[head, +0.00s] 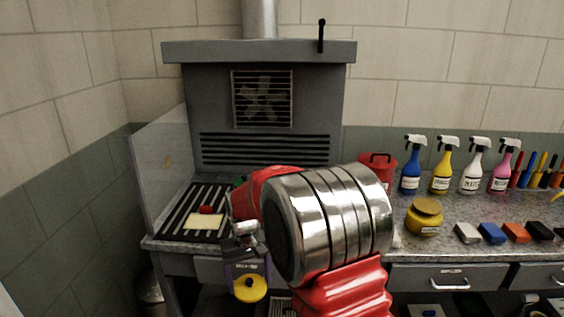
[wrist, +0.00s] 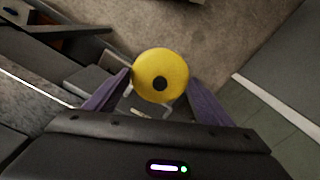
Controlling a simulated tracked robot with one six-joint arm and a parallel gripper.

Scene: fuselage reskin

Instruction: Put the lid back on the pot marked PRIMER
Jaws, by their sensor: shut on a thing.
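My gripper (wrist: 158,100) has its purple fingers on either side of a round yellow lid (wrist: 160,70) with a black knob. In the head view the lid (head: 250,290) hangs below my gripper (head: 248,268), in front of the bench's front edge and over the floor. A yellow pot (head: 424,218) stands upright on the counter, right of my arm. It has a pale label too small to read, and its wide top looks darker yellow. I cannot tell whether that top is open or covered. No label reading PRIMER is legible.
A grey fume hood (head: 260,60) stands behind a slatted bench with a small red object (head: 206,210) and a pale sheet (head: 205,222). A red bucket (head: 377,165), spray bottles (head: 441,168) and several coloured blocks (head: 491,233) crowd the right counter. My arm hides the middle.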

